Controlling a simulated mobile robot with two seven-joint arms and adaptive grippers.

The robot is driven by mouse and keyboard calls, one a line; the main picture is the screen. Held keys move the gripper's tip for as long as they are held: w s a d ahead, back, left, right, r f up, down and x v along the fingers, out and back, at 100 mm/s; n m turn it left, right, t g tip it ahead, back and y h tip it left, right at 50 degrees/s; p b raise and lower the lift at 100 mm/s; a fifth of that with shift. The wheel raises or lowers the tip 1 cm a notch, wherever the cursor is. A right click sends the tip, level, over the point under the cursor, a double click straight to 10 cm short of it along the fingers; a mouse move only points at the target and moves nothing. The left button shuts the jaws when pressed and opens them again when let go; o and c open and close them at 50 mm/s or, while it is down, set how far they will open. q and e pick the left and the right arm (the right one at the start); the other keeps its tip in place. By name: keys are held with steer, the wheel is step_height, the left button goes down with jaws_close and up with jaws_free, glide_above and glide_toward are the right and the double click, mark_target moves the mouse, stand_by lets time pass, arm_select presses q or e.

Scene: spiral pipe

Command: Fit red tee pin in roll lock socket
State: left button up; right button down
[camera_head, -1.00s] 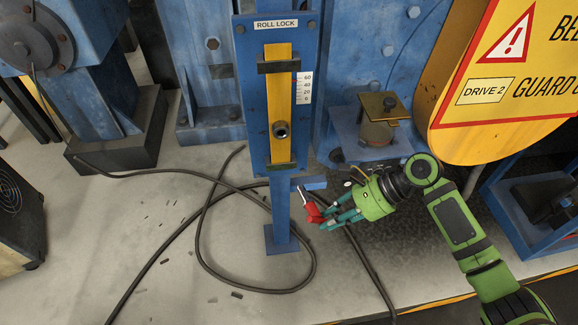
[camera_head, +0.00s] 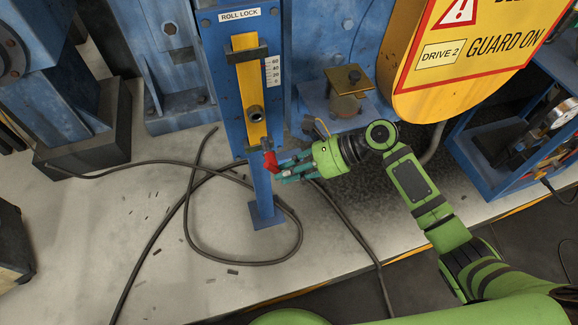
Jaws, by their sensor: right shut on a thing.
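The blue roll lock panel (camera_head: 217,85) stands upright at upper centre, with a ROLL LOCK label on top. A yellow bar (camera_head: 248,83) runs down its front and carries a round dark-centred socket (camera_head: 255,113). The red tee pin (camera_head: 270,160) is held by my right gripper (camera_head: 282,170), its fingers shut on it. The pin appears just right of the panel's bottom end, below and right of the socket; in the picture the two are apart. The pin's tip looks pale; its depth from the panel is unclear. My left gripper is out of view.
A brass-topped block (camera_head: 346,90) on a blue bracket stands right of the panel. The yellow DRIVE 2 guard (camera_head: 455,60) is above my right arm. Black cable (camera_head: 190,225) loops over the floor around the blue post (camera_head: 262,195). A blue frame with a gauge (camera_head: 563,115) is at right.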

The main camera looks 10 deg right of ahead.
steer(key=shift+w+a+r+b, duration=0.1)
steer(key=shift+w+a+b, duration=0.2)
steer(key=shift+w, duration=0.65)
steer(key=shift+w+a+f+b, duration=0.1)
steer(key=shift+w+b, duration=0.3)
steer(key=shift+w, duration=0.55)
steer(key=shift+w+a+r+b, duration=0.15)
steer(key=shift+w+b, duration=0.2)
steer(key=shift+w, duration=0.6)
steer(key=shift+w+a+b, duration=0.25)
steer(key=shift+w+b, duration=0.2)
steer(key=shift+w, duration=0.55)
steer(key=shift+w+a+b, duration=0.2)
steer(key=shift+w+b, duration=0.5)
steer(key=shift+w, duration=0.25)
steer(key=shift+w+a+b, duration=0.15)
steer(key=shift+w+b, duration=0.5)
steer(key=shift+w, duration=0.3)
steer(key=c, duration=1)
jaws_free()
